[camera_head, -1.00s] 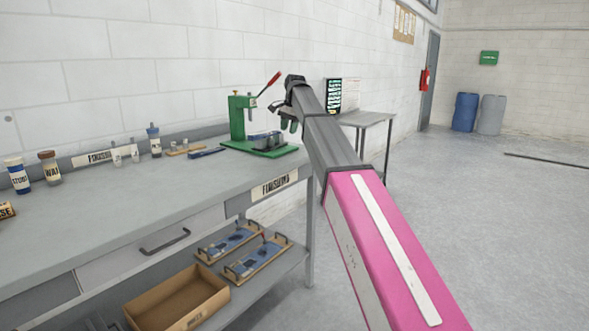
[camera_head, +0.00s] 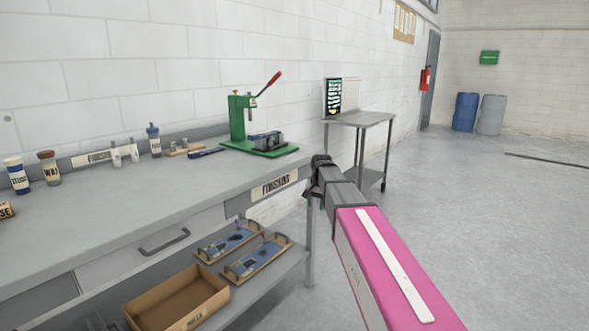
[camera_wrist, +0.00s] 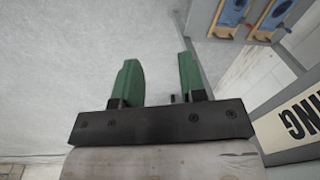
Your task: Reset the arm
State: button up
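My gripper (camera_wrist: 161,82) shows in the wrist view with two green fingers standing apart and nothing between them. In the head view my arm reaches up from the lower right, and its dark end (camera_head: 318,185) is just right of the bench's front right corner. The fingers are mostly hidden there. The wrist view shows the pale floor beyond the fingers, with the bench's edge and label (camera_wrist: 303,118) at the right.
The workbench (camera_head: 130,205) holds a green press (camera_head: 262,140), bottles and small parts. Its lower shelf carries a cardboard box (camera_head: 180,300) and two trays (camera_head: 257,258). A side table (camera_head: 362,118) with a screen (camera_head: 334,97) stands behind. The floor (camera_head: 480,220) at right is clear.

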jog(key=s+d+f+n, duration=0.2)
jog(key=s+d+f, duration=0.3)
jog(key=s+f, duration=0.5)
jog(key=s+d+f+n, duration=0.2)
jog(key=s+d+f, duration=0.3)
jog(key=s+f, duration=0.5)
jog(key=s, duration=0.5)
jog(key=shift+f+g+h, duration=0.35)
jog(key=shift+g+h, duration=0.05)
